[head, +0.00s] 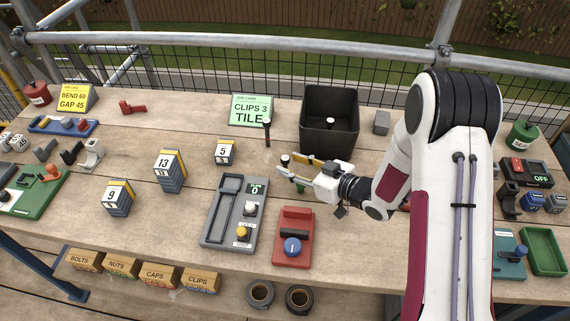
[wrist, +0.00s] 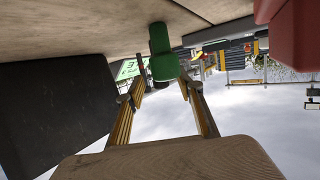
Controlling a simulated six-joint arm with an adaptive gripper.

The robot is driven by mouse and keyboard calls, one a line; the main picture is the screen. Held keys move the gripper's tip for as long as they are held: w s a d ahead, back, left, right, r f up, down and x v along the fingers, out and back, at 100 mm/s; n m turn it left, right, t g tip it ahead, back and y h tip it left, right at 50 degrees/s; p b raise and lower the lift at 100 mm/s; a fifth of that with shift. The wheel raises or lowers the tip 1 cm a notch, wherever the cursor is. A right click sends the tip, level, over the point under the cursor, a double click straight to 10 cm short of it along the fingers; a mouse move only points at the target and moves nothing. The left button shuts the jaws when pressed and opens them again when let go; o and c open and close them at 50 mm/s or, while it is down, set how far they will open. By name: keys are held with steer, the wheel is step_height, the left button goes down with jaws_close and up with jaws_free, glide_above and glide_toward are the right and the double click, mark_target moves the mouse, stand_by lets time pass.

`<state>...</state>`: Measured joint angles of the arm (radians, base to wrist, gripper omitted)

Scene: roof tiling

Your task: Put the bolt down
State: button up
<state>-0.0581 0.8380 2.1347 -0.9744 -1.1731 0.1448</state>
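My gripper (head: 284,169) is low over the middle of the table, in front of the black bin, pointing left. Its two yellow-edged fingers stand apart in the wrist view (wrist: 162,86). A green cylinder with a wider end (wrist: 163,50), probably the bolt, shows at the fingertips, its far end against the tabletop. A gap shows at its left side; whether the right finger touches it I cannot tell.
The black bin (head: 313,139) stands just behind my gripper. A grey device (head: 214,228) and a red device (head: 290,256) lie in front. Numbered stacks (head: 170,171) stand left, with bare wood between.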

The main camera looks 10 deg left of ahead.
mark_target(285, 162)
steer(key=shift+x, duration=1.65)
jaws_close()
